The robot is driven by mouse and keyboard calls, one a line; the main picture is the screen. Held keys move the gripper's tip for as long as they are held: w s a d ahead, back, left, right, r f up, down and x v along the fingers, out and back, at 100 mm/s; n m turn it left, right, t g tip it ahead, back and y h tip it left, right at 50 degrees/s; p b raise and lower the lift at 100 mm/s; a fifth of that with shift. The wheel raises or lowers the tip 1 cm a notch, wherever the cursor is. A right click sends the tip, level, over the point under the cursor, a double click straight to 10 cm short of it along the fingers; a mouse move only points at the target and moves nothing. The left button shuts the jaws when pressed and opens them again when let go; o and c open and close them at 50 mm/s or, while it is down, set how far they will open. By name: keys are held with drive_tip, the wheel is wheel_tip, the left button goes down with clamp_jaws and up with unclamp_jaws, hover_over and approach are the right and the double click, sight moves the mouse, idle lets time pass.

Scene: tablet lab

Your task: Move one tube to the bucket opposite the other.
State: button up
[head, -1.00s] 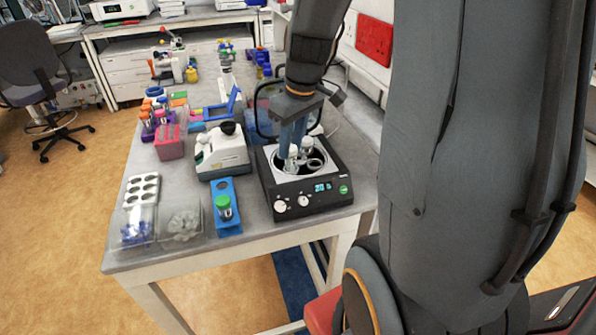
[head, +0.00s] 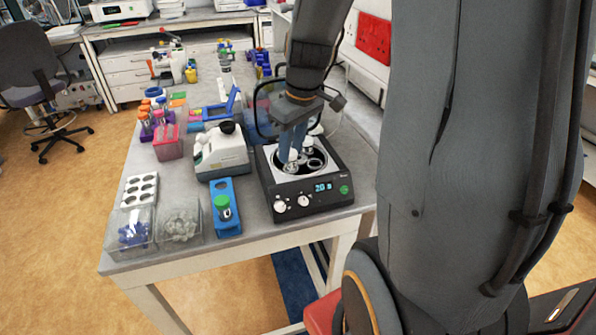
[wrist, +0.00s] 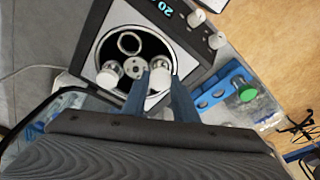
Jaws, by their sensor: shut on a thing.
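The centrifuge (head: 335,192) stands open at the right of the bench, its round bowl facing up. In the wrist view, an uncovered round bucket (wrist: 130,43) shows empty beside the hub (wrist: 135,67). A clear tube with a pale cap (wrist: 108,75) sits to the left of the hub. My gripper (wrist: 159,78) is shut on another pale-capped tube (wrist: 158,84) to the right of the hub. In the head view, my gripper (head: 293,150) reaches down into the bowl. I cannot tell whether the held tube is seated or raised; its lower part is hidden.
A blue rack (head: 229,190) with a green-capped tube (head: 222,204) stands left of the centrifuge. A white instrument (head: 222,155) is behind it. Clear bins (head: 180,222) and a white well block (head: 139,190) lie farther left. The bowl's rim surrounds my fingers closely.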

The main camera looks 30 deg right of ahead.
drive_tip(key=shift+f+b, duration=0.4)
drive_tip(key=shift+f, duration=0.2)
drive_tip(key=o, duration=0.9)
drive_tip(key=shift+r, duration=0.1)
drive_tip(key=r, duration=0.2)
drive_tip(key=s+r+b, duration=0.1)
drive_tip(key=r, duration=0.4)
drive_tip(key=shift+s+d+r, duration=0.25)
